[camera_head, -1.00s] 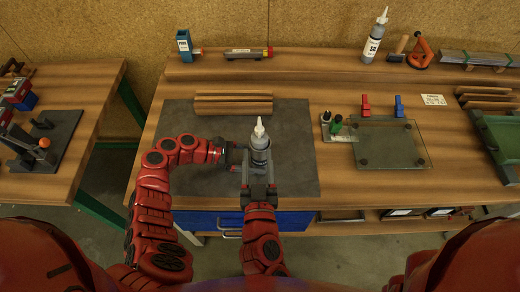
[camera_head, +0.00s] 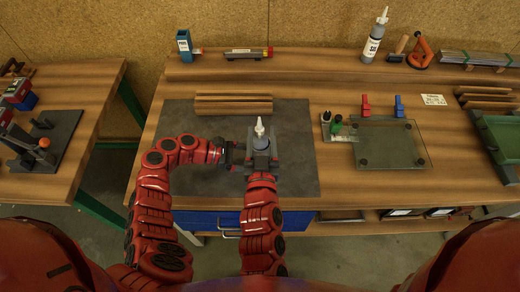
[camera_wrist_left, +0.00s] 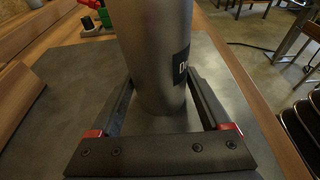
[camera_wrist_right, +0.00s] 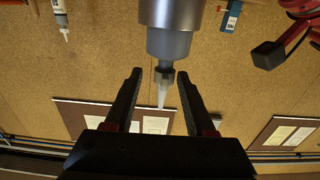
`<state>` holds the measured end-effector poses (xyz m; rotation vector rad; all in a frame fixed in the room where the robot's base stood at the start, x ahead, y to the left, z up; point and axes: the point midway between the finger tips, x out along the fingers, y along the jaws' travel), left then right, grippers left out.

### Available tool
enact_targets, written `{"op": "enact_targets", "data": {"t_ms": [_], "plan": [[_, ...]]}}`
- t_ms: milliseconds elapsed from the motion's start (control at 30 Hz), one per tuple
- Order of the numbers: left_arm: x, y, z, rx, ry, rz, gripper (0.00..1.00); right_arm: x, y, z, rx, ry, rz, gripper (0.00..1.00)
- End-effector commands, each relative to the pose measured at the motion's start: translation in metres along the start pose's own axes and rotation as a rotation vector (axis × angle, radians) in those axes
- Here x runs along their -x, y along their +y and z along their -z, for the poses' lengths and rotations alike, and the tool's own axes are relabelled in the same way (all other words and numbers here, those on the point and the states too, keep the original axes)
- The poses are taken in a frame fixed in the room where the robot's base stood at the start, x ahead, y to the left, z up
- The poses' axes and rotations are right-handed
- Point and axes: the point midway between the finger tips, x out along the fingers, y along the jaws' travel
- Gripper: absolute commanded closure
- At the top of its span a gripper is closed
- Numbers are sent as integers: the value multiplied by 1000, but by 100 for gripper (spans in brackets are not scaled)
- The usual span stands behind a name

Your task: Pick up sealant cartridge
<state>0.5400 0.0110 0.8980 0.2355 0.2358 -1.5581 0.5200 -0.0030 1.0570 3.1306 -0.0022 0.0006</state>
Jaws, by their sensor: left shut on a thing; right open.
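A grey sealant cartridge with a white nozzle (camera_head: 260,128) stands upright over the dark mat. My left gripper (camera_head: 238,155) comes in from the left, shut on it. The left wrist view shows the grey cartridge body (camera_wrist_left: 155,50) between the fingers, with part of a dark label. My right gripper (camera_head: 261,160) is open in front of the cartridge and hides much of its body in the head view. In the upside-down right wrist view, the nozzle (camera_wrist_right: 162,92) shows between the open fingers (camera_wrist_right: 158,95), with the grey body above; contact cannot be told.
A similar labelled bottle (camera_head: 374,40) stands on the back shelf. Wooden strips (camera_head: 233,103) lie at the back of the dark mat (camera_head: 195,125). A glass pane (camera_head: 390,145) with red and blue clamps lies to the right. A green tray (camera_head: 497,135) is far right.

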Motion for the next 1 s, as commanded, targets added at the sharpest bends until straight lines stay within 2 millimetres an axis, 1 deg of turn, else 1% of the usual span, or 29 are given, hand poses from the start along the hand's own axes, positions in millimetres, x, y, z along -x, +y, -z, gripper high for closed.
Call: {"op": "enact_targets", "data": {"t_ms": [300,400,533,733,767,800,867,1000], "plan": [[0,0,0,0,-1,0,51,-37,-5,-2,1,5,-1,45],[0,0,0,0,0,0,51,-45,-6,-3,1,4,1,45],[0,0,0,0,0,0,51,-49,-6,-4,1,0,2,45],[0,0,0,0,0,0,51,-49,-5,-4,1,0,2,45],[0,0,0,0,0,0,51,-49,-5,-4,1,0,2,48],[0,0,0,0,0,0,51,-49,-5,-4,1,0,2,55],[0,0,0,0,0,0,51,-49,-5,-4,1,0,2,66],[0,0,0,0,0,0,51,-49,-5,-4,0,0,1,91]]}}
